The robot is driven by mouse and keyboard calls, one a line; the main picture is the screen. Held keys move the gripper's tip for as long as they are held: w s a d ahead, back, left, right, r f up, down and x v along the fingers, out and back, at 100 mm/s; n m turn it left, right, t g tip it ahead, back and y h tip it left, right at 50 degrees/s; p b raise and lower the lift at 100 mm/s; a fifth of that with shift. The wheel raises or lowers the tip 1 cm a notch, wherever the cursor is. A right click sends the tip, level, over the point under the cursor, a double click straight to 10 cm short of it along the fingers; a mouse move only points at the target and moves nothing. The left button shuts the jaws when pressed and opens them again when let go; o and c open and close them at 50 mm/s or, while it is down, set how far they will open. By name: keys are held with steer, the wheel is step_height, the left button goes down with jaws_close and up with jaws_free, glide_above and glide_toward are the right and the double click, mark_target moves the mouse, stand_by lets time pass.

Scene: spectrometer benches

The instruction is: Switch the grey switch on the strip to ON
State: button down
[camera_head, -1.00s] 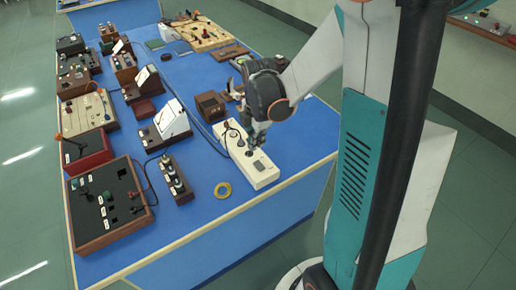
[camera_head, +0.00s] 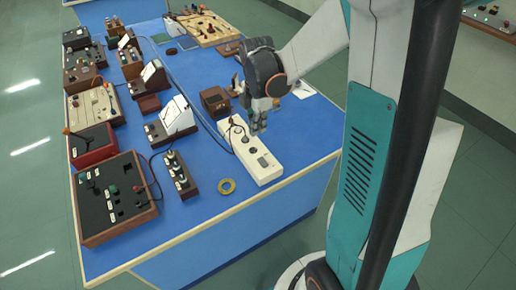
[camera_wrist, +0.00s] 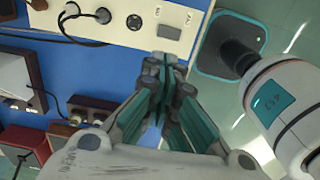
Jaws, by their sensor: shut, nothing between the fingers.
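The cream strip (camera_head: 265,175) lies near the front right edge of the blue table. Its grey rectangular switch (camera_wrist: 171,33) shows in the wrist view just beyond my fingertips, between two small printed labels whose words are too small to read. Which way the switch is tipped I cannot tell. In the head view a small dark patch on the strip (camera_head: 263,161) appears to be this switch. My gripper (camera_head: 256,130) is shut and empty, fingers pointing down, above the strip. In the wrist view its closed fingertips (camera_wrist: 168,58) sit beside the strip's edge in the picture.
Plugs with black cables (camera_wrist: 85,16) sit on the strip beside a round dark socket (camera_wrist: 134,22). A brass ring (camera_head: 226,187) and a box with knobs (camera_head: 180,178) lie left of the strip. Several control boxes fill the table's left side. Blue table is bare in front.

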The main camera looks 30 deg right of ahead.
mark_target(257, 163)
steer(key=shift+s, duration=0.2)
step_height(257, 163, down, 14)
steer(key=b, duration=0.5)
steer(key=shift+w, duration=0.1)
steer(key=shift+f, duration=0.1)
steer(key=shift+f+b, duration=0.25)
steer(key=shift+b, duration=0.15)
steer(key=shift+r, duration=0.1)
steer(key=shift+s+r, duration=0.2)
steer(key=shift+s, duration=0.5)
